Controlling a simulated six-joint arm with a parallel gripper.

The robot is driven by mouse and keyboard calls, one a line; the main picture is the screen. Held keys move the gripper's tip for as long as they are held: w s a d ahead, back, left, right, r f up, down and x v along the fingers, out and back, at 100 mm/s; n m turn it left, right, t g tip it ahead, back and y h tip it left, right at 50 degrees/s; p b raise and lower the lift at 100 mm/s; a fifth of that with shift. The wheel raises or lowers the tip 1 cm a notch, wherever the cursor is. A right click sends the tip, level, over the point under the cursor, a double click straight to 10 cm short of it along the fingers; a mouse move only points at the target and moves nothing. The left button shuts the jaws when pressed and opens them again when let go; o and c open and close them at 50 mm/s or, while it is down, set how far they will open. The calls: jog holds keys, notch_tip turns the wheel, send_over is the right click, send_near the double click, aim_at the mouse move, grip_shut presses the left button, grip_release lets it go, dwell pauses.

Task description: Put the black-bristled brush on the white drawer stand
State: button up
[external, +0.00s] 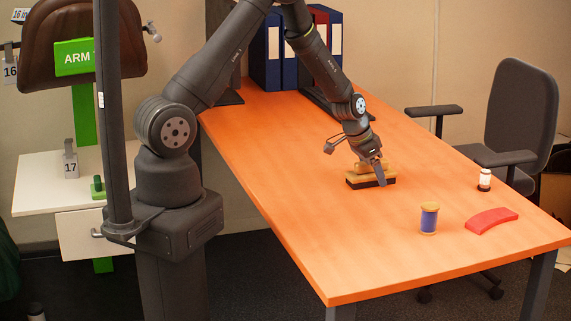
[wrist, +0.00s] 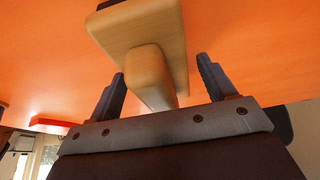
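The black-bristled brush (external: 357,175) lies on the orange table, its wooden body and handle up and its dark bristles down. My gripper (external: 378,174) is low over it and partly covers it. In the wrist view the brush's wooden block (wrist: 140,25) and raised grip show between the two dark fingers of my gripper (wrist: 160,76). The fingers are apart, with a clear gap on the right and a small one on the left. The white drawer stand (external: 40,190) is at the far left, beyond my base, with a drawer front below its top.
A blue spool (external: 429,218), a red curved block (external: 491,220) and a small white jar (external: 485,180) stand right of the brush. Binders (external: 290,60) are at the back.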

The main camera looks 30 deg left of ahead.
jog(key=v, duration=1.1)
jog(key=shift+r, duration=0.4)
jog(key=shift+c, duration=0.3)
jog(key=shift+s+a+r, duration=0.1)
jog(key=shift+r, duration=0.1)
jog(key=c, duration=0.5)
jog(key=shift+c, duration=0.2)
jog(key=shift+a, duration=0.1)
